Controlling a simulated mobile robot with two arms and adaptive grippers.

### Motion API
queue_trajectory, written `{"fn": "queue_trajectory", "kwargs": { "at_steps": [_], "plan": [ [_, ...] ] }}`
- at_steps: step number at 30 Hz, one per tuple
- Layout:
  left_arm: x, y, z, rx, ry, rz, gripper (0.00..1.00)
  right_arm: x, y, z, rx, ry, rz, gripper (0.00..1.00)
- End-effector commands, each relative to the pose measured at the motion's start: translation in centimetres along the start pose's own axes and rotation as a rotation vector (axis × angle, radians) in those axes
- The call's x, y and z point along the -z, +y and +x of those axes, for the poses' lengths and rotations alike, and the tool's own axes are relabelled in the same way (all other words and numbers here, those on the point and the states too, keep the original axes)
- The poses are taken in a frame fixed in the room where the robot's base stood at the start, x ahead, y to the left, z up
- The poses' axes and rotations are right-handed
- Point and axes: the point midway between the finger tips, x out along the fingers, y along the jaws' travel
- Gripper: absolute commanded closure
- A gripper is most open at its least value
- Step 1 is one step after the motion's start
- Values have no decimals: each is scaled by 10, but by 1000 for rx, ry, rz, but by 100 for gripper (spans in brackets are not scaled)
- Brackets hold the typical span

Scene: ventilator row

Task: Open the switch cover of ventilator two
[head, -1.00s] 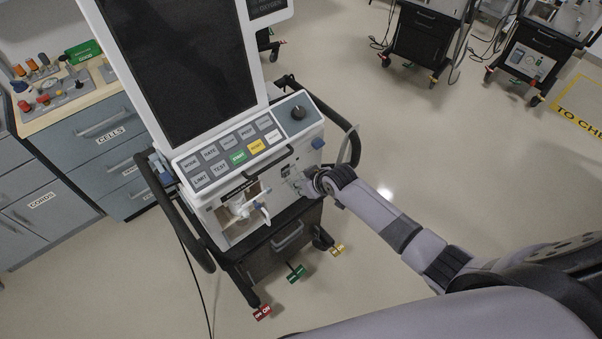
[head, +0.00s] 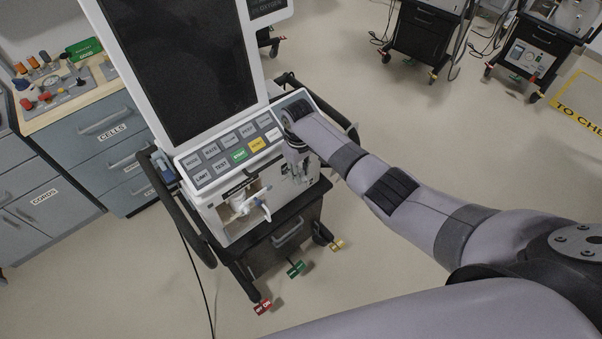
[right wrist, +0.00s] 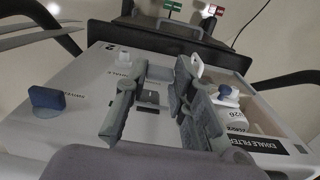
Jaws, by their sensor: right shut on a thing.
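Ventilator two (head: 222,185) stands in the middle of the head view, with its dark screen above and a row of labelled buttons below. My right gripper (head: 299,166) is at the right part of its front, below the button panel. In the right wrist view my right gripper (right wrist: 158,80) has its fingers on both sides of the small grey switch cover (right wrist: 160,73) and is shut on it. A small dark patch shows on the panel between the fingers. How far the cover is raised I cannot tell. My left gripper is not in view.
A white fitting (head: 250,203) sticks out left of my gripper, in the filter bay. A blue knob (right wrist: 46,98) stands on the panel in the wrist view. Black rails flank the ventilator. Drawers (head: 105,125) stand at left; other carts are at the back right.

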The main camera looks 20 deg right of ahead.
Motion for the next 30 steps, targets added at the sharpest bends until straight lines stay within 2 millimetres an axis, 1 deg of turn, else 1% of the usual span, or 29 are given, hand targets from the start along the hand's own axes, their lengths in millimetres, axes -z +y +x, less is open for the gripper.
{"fn": "queue_trajectory", "kwargs": {
  "at_steps": [16,17,25,30],
  "plan": [
    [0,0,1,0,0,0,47,0,-1,0,1,-25,-2,100],
    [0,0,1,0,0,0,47,0,-1,0,1,-25,-2,75],
    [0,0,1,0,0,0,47,0,0,0,1,-24,-1,57],
    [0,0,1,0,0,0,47,0,0,-1,1,-23,-1,57]
  ]
}}
